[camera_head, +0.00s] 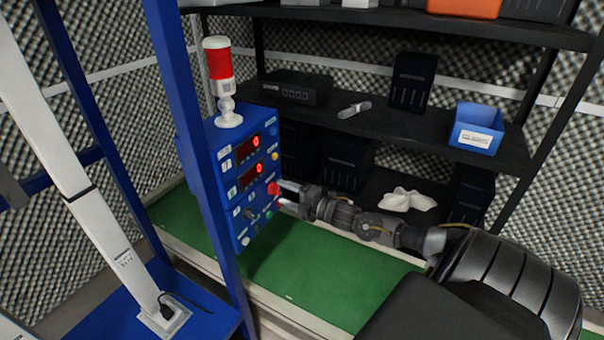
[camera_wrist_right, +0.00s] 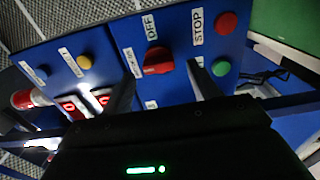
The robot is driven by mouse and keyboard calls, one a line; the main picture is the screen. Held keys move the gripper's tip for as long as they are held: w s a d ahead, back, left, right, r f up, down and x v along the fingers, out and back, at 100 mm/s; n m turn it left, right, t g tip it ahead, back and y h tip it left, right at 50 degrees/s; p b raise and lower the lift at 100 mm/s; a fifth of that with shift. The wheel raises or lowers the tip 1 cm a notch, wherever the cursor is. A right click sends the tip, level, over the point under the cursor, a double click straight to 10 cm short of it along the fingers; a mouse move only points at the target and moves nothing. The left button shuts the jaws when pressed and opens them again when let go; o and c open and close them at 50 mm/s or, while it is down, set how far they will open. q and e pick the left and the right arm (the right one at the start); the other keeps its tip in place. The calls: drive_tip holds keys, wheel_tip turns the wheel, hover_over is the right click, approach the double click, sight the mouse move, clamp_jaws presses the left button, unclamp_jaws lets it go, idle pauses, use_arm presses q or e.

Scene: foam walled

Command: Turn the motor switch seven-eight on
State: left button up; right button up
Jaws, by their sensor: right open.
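A blue control panel (camera_head: 222,170) stands upright on the blue frame in the head view. In the right wrist view, a red rotary switch (camera_wrist_right: 158,60) on the panel (camera_wrist_right: 110,40) has an OFF label above it and a small unreadable label beside it. The red switch also shows in the head view (camera_head: 273,188). My right gripper (camera_head: 284,196) is at the panel's right edge. In the right wrist view, its open fingers (camera_wrist_right: 162,82) lie on either side of the red switch; contact cannot be told. My left gripper is not in view.
A red STOP button (camera_wrist_right: 227,22) and green button (camera_wrist_right: 221,68) sit close to one finger. Yellow (camera_wrist_right: 84,62) and blue (camera_wrist_right: 41,73) buttons lie on the other side. A red signal lamp (camera_head: 218,65) tops the panel. A black shelf (camera_head: 420,130) stands behind my right arm.

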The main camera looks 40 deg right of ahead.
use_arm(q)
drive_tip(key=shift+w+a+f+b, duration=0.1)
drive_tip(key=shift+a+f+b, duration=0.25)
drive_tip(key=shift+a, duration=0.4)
use_arm(e)
drive_tip(key=v, duration=0.9)
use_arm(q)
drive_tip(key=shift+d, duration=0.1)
use_arm(e)
drive_tip(key=shift+s, duration=0.15)
